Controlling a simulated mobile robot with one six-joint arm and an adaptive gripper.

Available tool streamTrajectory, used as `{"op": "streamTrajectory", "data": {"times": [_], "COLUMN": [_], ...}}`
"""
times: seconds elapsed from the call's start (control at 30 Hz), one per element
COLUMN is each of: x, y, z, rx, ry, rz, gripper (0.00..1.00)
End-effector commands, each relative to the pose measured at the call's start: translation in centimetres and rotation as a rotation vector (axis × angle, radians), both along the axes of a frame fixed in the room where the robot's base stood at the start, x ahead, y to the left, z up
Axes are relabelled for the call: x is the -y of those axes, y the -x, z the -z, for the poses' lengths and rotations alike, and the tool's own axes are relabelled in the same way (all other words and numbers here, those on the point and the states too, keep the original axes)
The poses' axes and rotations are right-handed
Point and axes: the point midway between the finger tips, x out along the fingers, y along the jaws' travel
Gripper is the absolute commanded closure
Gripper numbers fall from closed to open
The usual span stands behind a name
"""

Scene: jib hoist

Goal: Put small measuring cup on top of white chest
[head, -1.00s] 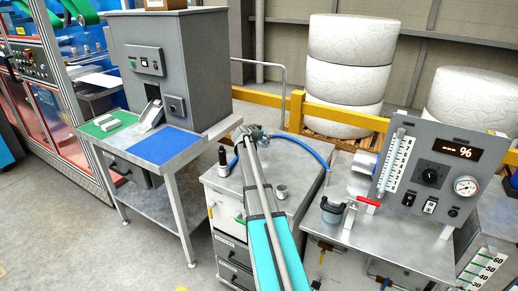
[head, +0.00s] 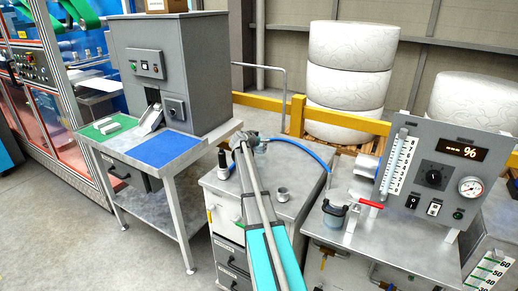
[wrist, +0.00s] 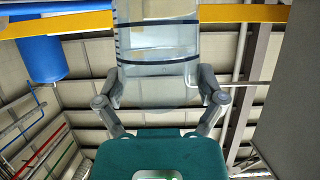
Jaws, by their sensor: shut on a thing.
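My gripper (wrist: 166,88) is shut on a clear, see-through measuring cup (wrist: 158,45) with dark bands and small marks along its left side. The cup sits between the two grey fingers in the wrist view, its top running out of the picture. In the head view my gripper (head: 246,141) is small at the far end of my arm, and I cannot make out the cup there. A chest with a white front (head: 224,218) and a grey top (head: 291,181) stands below and around my arm. I cannot tell the gripper's height over it.
A dark bottle (head: 223,164) and a small grey cup-like part (head: 282,194) stand on the chest top. A blue hose (head: 305,151) arcs behind. The grey bench (head: 209,149) is left; the gauge panel (head: 436,177) is right. A yellow rail (head: 345,121) runs behind.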

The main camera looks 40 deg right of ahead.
Motion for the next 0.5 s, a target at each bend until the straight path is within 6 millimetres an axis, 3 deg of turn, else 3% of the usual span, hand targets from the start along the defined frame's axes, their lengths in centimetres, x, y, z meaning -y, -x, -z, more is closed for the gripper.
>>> {"op": "streamTrajectory", "data": {"times": [0.2, 0.5], "x": [0.0, 0.1], "y": [0.0, 0.1], "z": [2.2, 3.1], "rx": [0.000, -0.001], "ry": [0.000, 0.000], "rz": [0.001, 0.002], "gripper": [0.69, 0.69]}}
